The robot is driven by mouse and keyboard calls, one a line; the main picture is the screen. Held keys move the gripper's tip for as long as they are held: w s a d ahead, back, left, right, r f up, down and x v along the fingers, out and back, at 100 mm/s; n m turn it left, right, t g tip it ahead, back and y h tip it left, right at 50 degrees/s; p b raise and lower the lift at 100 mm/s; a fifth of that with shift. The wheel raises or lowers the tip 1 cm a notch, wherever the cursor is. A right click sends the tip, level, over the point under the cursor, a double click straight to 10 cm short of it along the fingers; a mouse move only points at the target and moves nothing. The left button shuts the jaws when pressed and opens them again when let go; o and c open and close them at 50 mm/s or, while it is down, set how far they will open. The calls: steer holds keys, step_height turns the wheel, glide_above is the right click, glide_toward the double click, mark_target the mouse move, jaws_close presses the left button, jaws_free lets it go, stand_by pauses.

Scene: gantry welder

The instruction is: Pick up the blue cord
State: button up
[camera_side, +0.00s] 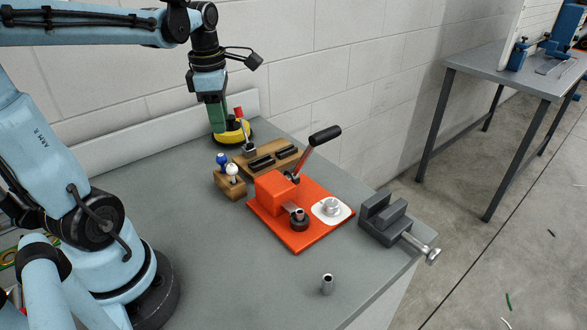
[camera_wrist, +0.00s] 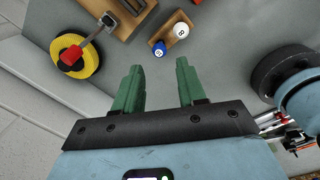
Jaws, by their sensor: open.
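I cannot make out a blue cord in either view. Coloured loops, green and orange, show in part at the left edge of the side view (camera_side: 10,256), behind my arm's base, and no blue strand is clear there. My gripper (camera_side: 216,118) has green fingers pointing down, at the back of the grey table near a yellow and black disc (camera_side: 236,136). In the wrist view my gripper (camera_wrist: 157,72) has its fingers apart with nothing between them. A blue ball (camera_side: 221,158) and a white ball (camera_side: 232,169) sit on a wooden block (camera_side: 230,187).
An orange press (camera_side: 270,193) with a raised black-gripped lever, a wooden tray (camera_side: 277,158) and a grey vise (camera_side: 383,219) stand on the table (camera_side: 215,270). A small metal cylinder (camera_side: 327,284) stands near the front. The table's front middle is mostly clear. A wall runs behind.

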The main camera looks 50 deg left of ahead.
mark_target(220, 155)
steer(key=shift+s+a+f+n+g, duration=0.1)
steer(key=shift+a+f+n, duration=0.4)
steer(key=shift+f, duration=1.5)
steer(key=shift+s+a+f+n+g, duration=0.1)
steer(key=shift+f+n, duration=0.65)
steer(key=shift+f, duration=1.25)
steer(key=shift+a+f+n+g, duration=0.2)
steer(key=shift+f+n, duration=0.45)
steer(key=shift+f, duration=1.35)
steer(key=shift+c, duration=0.4)
jaws_close()
